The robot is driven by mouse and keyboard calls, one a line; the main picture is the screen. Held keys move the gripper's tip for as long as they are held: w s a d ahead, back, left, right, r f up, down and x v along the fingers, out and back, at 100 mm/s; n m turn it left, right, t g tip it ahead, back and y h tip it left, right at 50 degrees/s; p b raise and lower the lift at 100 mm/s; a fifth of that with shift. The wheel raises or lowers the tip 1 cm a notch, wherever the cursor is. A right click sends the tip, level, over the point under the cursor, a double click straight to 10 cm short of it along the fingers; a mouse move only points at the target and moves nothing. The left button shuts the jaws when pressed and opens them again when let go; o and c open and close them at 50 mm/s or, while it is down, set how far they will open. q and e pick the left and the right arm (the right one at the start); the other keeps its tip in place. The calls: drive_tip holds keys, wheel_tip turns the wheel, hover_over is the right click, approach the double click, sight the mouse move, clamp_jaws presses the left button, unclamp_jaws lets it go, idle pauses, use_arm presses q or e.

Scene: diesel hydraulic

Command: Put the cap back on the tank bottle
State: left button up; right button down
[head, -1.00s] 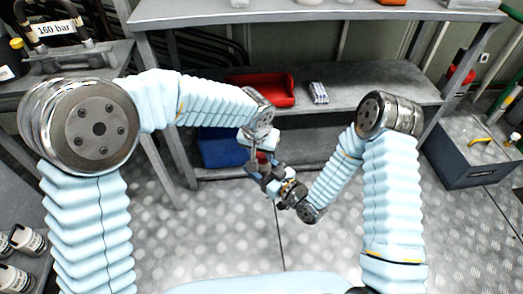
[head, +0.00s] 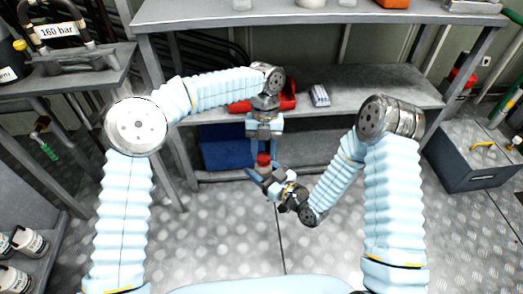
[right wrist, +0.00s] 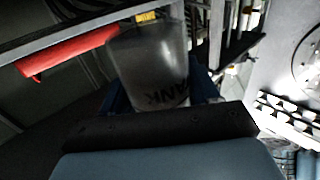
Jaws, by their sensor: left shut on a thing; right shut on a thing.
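My left gripper (head: 263,140) points straight down and is shut on a small red piece (head: 263,159), which looks like the cap. My right gripper (head: 271,180) is just below it, shut on the tank bottle. The bottle (right wrist: 150,65) fills the middle of the right wrist view, dark grey and see-through, with the letters "ANK" showing upside down. Its lower end there is hidden behind my gripper. In the head view the bottle is mostly hidden, and I cannot tell whether the red piece touches it.
A dark toolbox (head: 480,155) is at the right. The metal floor (head: 240,225) in front is clear.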

use_arm(q)
drive_tip(key=m, duration=0.2)
drive_tip(key=m+y, duration=0.1)
drive_tip(key=m, duration=0.2)
drive_tip(key=shift+s+d+m+t, duration=0.1)
drive_tip(key=shift+d+m+t, duration=0.15)
drive_tip(key=shift+m+t, duration=0.05)
drive_tip(key=m+y, duration=0.1)
drive_tip(key=m, duration=0.1)
drive_tip(key=shift+m+t, duration=0.3)
drive_tip(key=shift+m, duration=0.1)
drive_tip(key=o, duration=1)
drive_tip(key=shift+r, duration=2.25)
drive_tip(key=shift+s, duration=0.1)
drive_tip(key=shift+c, duration=0.4)
